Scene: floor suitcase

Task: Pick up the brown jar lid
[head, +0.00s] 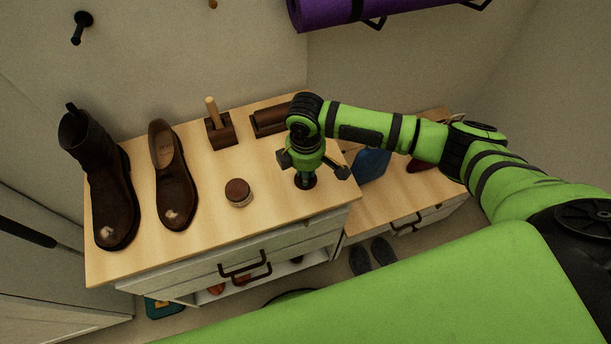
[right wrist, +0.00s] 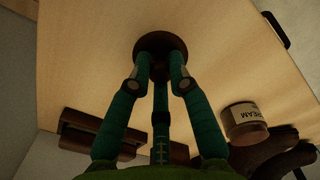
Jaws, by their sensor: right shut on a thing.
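The brown jar lid (head: 306,183) is a small dark round disc at the right front part of the wooden dresser top. My right gripper (head: 304,174) points down over it, with its fingers closed in on it. In the right wrist view the lid (right wrist: 160,42) shows as a brown disc at the fingertips, and the gripper (right wrist: 158,74) is shut on it; the fingers hide part of it. I cannot tell whether the lid touches the wood or is slightly above it. The cream jar (head: 238,193), with a brown top face and pale label, stands to the left. My left gripper is not in view.
A brown boot (head: 100,180) and a brown shoe (head: 172,185) stand on the dresser (head: 140,255) at left. A wooden holder with a handle (head: 219,128) and a brown brush (head: 268,119) lie at the back. A blue item (head: 371,164) sits right of the gripper on a lower cabinet.

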